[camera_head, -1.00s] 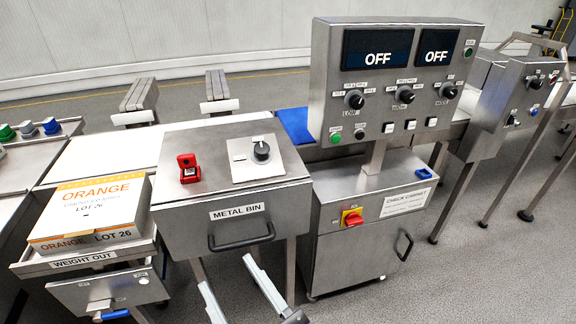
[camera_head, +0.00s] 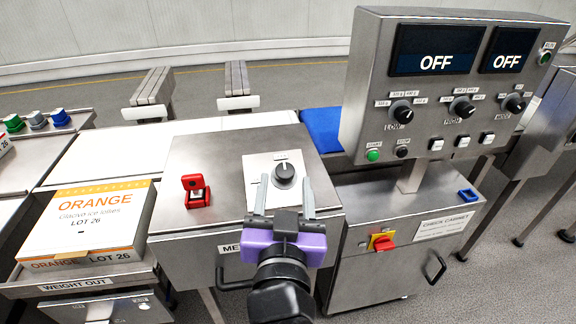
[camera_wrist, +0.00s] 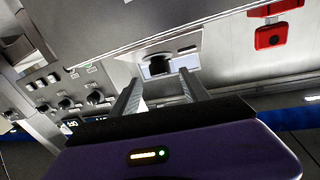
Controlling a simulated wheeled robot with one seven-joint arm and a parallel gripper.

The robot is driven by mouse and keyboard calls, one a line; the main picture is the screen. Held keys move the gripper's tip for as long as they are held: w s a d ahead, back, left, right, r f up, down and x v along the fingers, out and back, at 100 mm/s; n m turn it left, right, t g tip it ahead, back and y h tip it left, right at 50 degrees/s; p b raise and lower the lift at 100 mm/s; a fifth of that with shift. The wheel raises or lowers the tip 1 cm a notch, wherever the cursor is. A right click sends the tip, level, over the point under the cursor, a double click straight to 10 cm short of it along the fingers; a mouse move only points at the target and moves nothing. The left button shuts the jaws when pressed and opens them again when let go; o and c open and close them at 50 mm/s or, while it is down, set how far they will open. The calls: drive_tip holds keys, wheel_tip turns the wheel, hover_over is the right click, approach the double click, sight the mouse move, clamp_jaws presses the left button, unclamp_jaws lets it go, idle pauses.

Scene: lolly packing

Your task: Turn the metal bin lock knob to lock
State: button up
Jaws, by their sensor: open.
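The metal bin (camera_head: 226,150) has a black lock knob (camera_head: 285,173) on a light square plate (camera_head: 262,195) at the right of its top. The knob's pale mark points up in the head view. My gripper (camera_head: 284,186) is open, with its two grey fingers reaching toward the plate on either side of the knob in the picture. In the wrist view the knob (camera_wrist: 158,64) appears beyond and between the fingertips (camera_wrist: 160,78), apart from them. The printed words on the plate are too small to read.
A red latch (camera_head: 196,190) stands on the bin top left of the knob. The control panel (camera_head: 450,90) rises close at the right, above the check cabinet (camera_head: 400,215). An orange-labelled box (camera_head: 86,222) sits at the left.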

sight(285, 174)
drive_tip(key=shift+w+a, duration=0.15)
drive_tip(key=shift+w, duration=1.15)
drive_tip(key=shift+w+a, duration=0.1)
drive_tip(key=shift+w, duration=1.15)
drive_tip(key=shift+p, duration=0.3)
clamp_jaws()
